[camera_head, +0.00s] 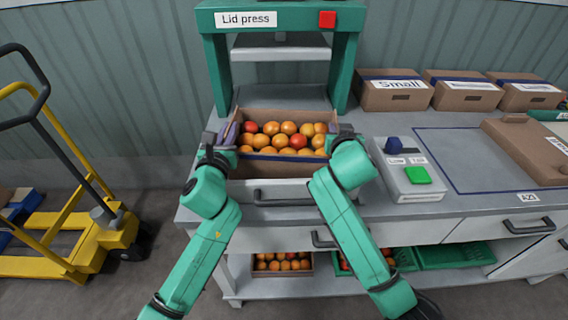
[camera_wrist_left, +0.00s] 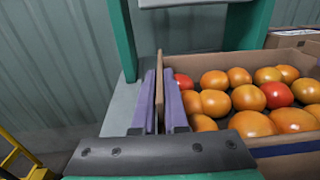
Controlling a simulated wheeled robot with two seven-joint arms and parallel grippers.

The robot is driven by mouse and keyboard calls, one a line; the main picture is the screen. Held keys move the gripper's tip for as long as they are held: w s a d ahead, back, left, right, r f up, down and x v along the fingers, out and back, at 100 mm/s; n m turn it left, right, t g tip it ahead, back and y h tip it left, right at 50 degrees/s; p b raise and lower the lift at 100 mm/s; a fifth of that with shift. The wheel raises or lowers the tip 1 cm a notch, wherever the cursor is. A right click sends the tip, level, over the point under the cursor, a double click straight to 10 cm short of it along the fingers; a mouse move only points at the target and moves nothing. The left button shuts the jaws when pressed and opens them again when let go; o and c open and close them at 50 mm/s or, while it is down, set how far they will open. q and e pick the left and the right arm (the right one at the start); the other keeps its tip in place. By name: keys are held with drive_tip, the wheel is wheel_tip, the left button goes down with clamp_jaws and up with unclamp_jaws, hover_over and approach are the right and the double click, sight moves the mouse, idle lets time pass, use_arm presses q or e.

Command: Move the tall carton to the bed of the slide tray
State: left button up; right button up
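An open cardboard carton (camera_head: 272,168), full of orange and red tomatoes, stands upright in front of the lid press (camera_head: 345,75). It also shows in the left wrist view (camera_wrist_left: 292,162). My left gripper (camera_head: 229,132) is at its left side. In the left wrist view its two purple fingers (camera_wrist_left: 160,105) lie close on either side of the carton's left wall, apparently clamping it. My right gripper (camera_head: 338,130) is at the carton's right side; its fingers are mostly hidden. A grey front with a dark handle (camera_head: 284,196), perhaps the slide tray, shows below the carton; its bed is hidden.
A control box (camera_head: 402,168) with a green button stands right of my right gripper. A flat brown carton (camera_head: 525,142) and a blue-outlined bare area (camera_head: 455,150) lie further right. Closed cartons (camera_head: 397,92) line the back. A yellow pallet truck (camera_head: 75,225) stands left.

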use_arm(q)
drive_tip(key=o, duration=0.3)
use_arm(e)
drive_tip(key=o, duration=0.3)
drive_tip(key=shift+r, duration=0.15)
use_arm(q)
drive_tip(key=shift+s+r, duration=0.1)
use_arm(e)
drive_tip(key=shift+s, duration=0.1)
use_arm(q)
drive_tip(key=shift+s, duration=0.15)
drive_tip(key=s, duration=0.4)
drive_tip(key=s+a, duration=0.1)
drive_tip(key=s, duration=0.6)
drive_tip(key=shift+s+a, duration=0.2)
drive_tip(key=shift+s, duration=0.1)
use_arm(e)
drive_tip(key=v, duration=1.2)
drive_tip(key=shift+a, duration=0.1)
